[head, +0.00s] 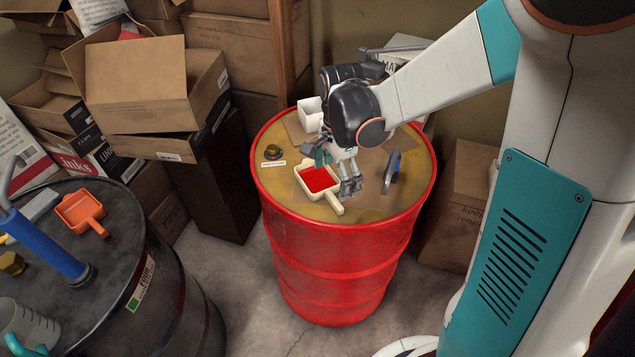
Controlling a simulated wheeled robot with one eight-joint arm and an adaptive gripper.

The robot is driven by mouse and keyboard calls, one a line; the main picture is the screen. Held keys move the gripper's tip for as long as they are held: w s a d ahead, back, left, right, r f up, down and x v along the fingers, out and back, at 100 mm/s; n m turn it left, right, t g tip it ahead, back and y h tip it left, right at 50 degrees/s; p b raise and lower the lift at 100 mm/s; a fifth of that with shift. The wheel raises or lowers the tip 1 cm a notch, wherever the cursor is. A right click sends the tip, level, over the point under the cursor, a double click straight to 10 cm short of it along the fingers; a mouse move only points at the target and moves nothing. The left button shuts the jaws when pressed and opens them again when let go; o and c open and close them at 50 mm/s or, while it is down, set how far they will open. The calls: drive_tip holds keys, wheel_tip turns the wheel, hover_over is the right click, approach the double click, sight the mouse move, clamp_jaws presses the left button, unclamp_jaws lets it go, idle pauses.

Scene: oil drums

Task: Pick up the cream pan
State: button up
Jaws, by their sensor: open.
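The cream pan (302,190) sits on the top of the red oil drum (280,206). It is a square pan with a red inside, and its handle points to the lower right. My gripper (350,190) hangs over the drum top just right of the pan, with its fingers pointing down. It is open, and nothing shows between its fingers. I cannot tell whether a finger touches the pan. My arm hides part of the back of the drum top.
A blue-grey upright object (392,172) stands right of my gripper. A white container (311,114) and a small dark-gold item (273,152) are on the same drum. A dark drum (150,262) at left holds an orange pan (80,211), a blue pump and a cup. Cardboard boxes (145,85) stand behind.

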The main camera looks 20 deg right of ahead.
sight(334, 199)
wheel_tip(334, 199, down, 8)
drive_tip(key=b, duration=0.3)
drive_tip(key=shift+w+f, duration=0.1)
drive_tip(key=shift+f, duration=0.1)
drive_tip(key=c, duration=1.5)
drive_tip(key=shift+r, duration=0.25)
